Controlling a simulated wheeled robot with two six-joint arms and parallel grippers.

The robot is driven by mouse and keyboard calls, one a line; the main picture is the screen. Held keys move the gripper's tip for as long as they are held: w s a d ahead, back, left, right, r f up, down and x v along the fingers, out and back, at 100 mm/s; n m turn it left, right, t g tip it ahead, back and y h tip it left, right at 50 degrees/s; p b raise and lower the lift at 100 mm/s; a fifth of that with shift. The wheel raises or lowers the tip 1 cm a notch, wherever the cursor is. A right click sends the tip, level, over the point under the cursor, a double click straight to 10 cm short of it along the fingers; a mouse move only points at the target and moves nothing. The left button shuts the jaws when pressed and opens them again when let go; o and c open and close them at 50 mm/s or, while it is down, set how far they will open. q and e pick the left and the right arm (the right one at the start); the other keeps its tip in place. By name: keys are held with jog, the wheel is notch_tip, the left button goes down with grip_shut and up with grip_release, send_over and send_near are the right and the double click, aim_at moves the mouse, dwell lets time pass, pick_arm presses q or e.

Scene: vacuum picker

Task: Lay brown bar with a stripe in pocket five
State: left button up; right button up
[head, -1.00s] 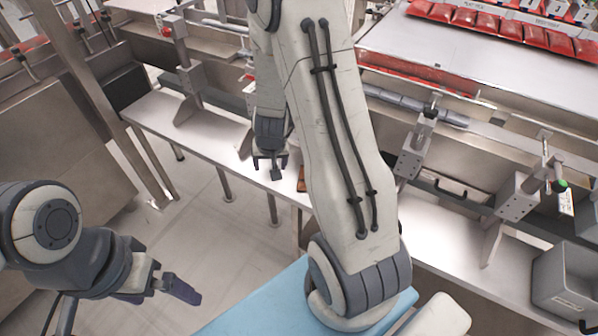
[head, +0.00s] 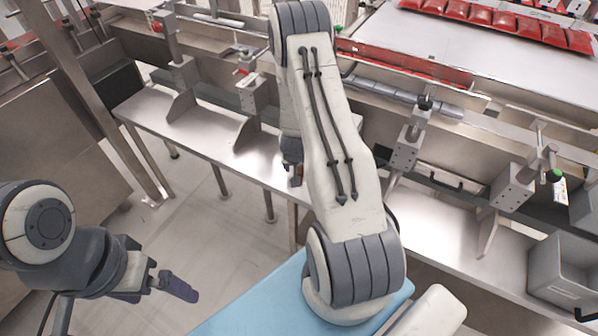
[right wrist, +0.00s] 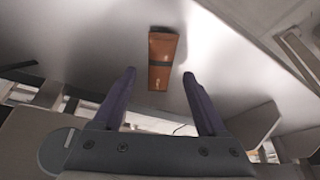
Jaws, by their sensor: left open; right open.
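A brown bar (right wrist: 162,58) with a dark stripe across it lies flat on the bright metal surface in the right wrist view. My right gripper (right wrist: 158,74) is open and empty, its two dark fingers pointing toward the bar with the bar's near end between the fingertip lines. In the head view my right arm mostly hides this gripper and the bar. My left gripper (head: 176,288) is open and empty at the lower left, above the floor and far from the bar. I cannot pick out pocket five in either view.
A steel shelf (head: 222,140) runs along the machine, with clamp brackets (head: 408,150) standing on it. Red packs (head: 500,25) lie in a row at the back right. A grey bin (head: 562,270) stands at the lower right. The left floor is clear.

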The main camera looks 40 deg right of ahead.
jog(key=shift+w+d+f, duration=0.2)
jog(key=shift+f, duration=0.4)
grip_shut()
jog(key=shift+r, duration=0.15)
notch_tip(320, 180, up, 28)
jog(key=p, duration=1.7)
